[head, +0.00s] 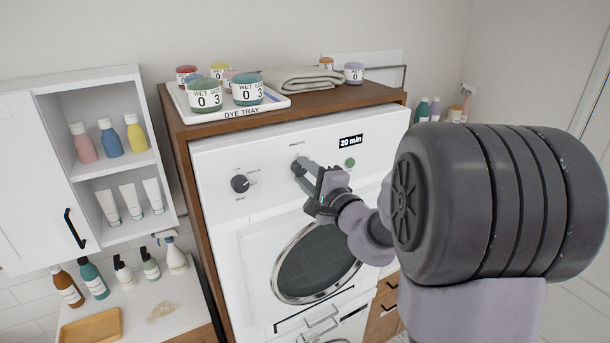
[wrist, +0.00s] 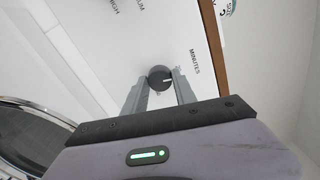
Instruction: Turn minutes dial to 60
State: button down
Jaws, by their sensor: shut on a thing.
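The white machine (head: 222,160) has a small display (head: 351,141) reading "20 min". The dark round minutes dial (head: 296,167) is on its front panel. In the wrist view the dial (wrist: 160,75) sits between the fingertips, with a light pointer mark and the label "MINUTES" beside it. My gripper (head: 304,168) is shut on the minutes dial; its two fingers show on either side in the wrist view (wrist: 160,88). Part of the dial is hidden by the fingers.
A second dark dial (head: 240,184) is to the left and a green button (head: 350,162) to the right. A round door (head: 318,262) is below. A dye tray (head: 272,108) with several jars stands on top. Bottles line the left shelf and counter.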

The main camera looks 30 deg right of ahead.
jog(key=m, duration=0.5)
jog(key=shift+m+b, duration=0.3)
jog(key=shift+b, duration=0.1)
jog(key=m, duration=0.5)
jog(key=shift+p, duration=0.4)
jog(key=m+p, duration=0.2)
jog(key=m, duration=0.3)
jog(key=shift+r+m, duration=0.1)
jog(key=shift+m, duration=0.3)
jog(key=m+p, duration=0.3)
jog(key=m, duration=0.2)
jog(key=shift+m, duration=0.3)
jog(key=c, duration=1)
grip_release()
